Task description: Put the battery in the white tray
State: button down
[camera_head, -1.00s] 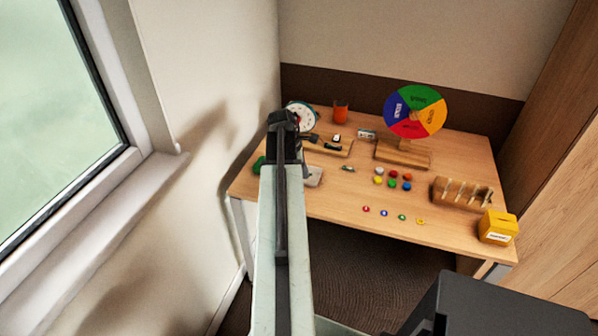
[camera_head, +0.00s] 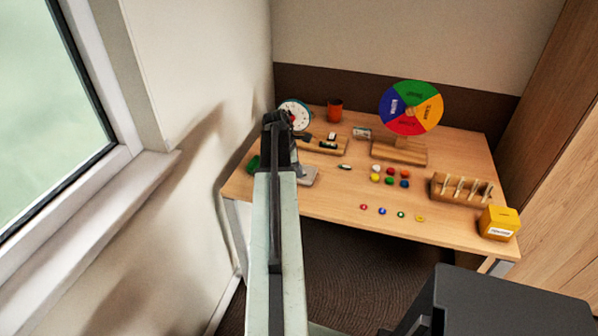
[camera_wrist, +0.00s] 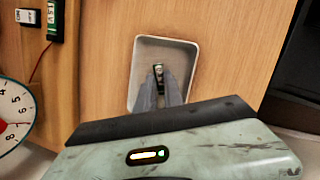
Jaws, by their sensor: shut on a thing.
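The white tray (camera_wrist: 181,53) lies on the wooden table in the wrist view, and its right part shows beside my arm in the head view (camera_head: 309,177). My gripper (camera_wrist: 160,82) reaches over the tray with its two grey fingers inside the tray's outline. I cannot tell whether the battery touches the tray floor. In the head view my arm hides the battery and fingertips.
A wooden board (camera_head: 327,149) with small parts and a white dial (camera_head: 296,115) stand near the tray. The wall is close on the left.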

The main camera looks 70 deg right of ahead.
jog(key=c, duration=1.5)
grip_release()
jog(key=shift+s+a+f, duration=0.1)
jog(key=shift+s+f, duration=0.05)
jog(key=shift+o, duration=0.2)
jog(key=shift+r+p, duration=0.3)
jog(key=shift+r, duration=0.05)
jog(key=p+v, duration=1.1)
jog(key=shift+r, duration=0.4)
